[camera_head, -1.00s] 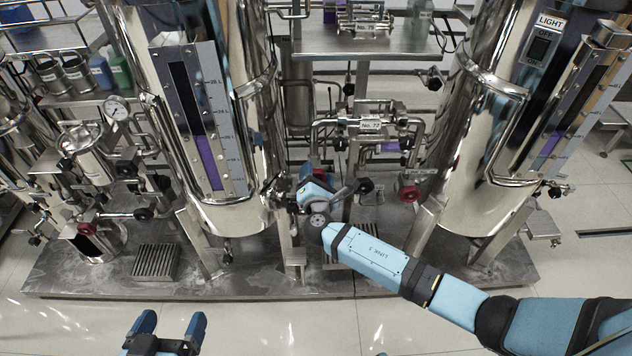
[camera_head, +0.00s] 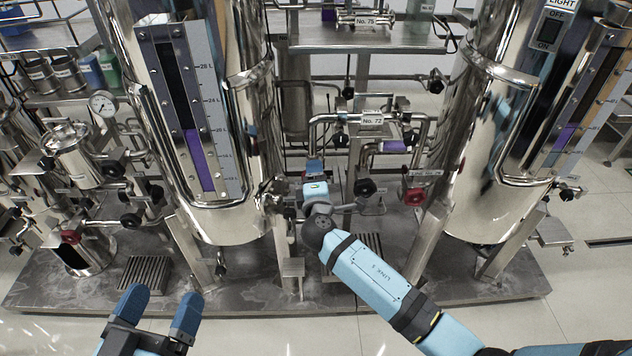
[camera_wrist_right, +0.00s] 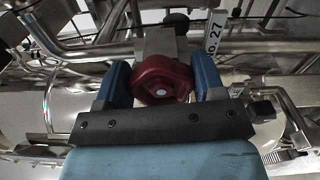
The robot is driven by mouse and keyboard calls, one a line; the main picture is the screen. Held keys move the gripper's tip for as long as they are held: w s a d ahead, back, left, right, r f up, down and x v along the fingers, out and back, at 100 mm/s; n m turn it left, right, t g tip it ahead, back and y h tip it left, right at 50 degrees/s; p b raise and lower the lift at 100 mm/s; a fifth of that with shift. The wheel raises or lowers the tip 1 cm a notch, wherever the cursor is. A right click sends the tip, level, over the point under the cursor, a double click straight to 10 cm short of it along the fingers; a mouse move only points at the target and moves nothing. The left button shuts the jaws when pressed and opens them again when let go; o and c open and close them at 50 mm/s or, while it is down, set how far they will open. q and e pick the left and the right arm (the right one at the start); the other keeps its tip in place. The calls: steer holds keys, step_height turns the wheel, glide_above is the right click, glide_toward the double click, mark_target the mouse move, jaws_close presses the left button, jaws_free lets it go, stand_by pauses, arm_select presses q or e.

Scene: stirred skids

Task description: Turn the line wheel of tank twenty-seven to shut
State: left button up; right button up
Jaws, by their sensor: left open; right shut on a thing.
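The line wheel (camera_wrist_right: 163,85) is a dark red knob in the right wrist view, with a light spot at its centre. A white tag (camera_wrist_right: 214,33) reading "27" stands just behind it to the right. My right gripper (camera_wrist_right: 161,76) is shut on the wheel, one blue finger on each side. In the head view my right gripper (camera_head: 315,168) is at the pipework between the two big tanks, and the wheel is mostly hidden there. My left gripper (camera_head: 160,305) is open and empty at the lower left, in front of the skid, apart from everything.
A steel tank (camera_head: 235,150) with a level gauge stands left of my right gripper, another tank (camera_head: 490,150) to its right. Pipes carry a "No. 72" tag (camera_head: 372,121). Another red wheel (camera_head: 414,197) is near the right tank. The floor in front is clear.

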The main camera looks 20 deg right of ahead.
stand_by(0.3)
steer(key=o, duration=0.9)
steer(key=shift+s, duration=0.1)
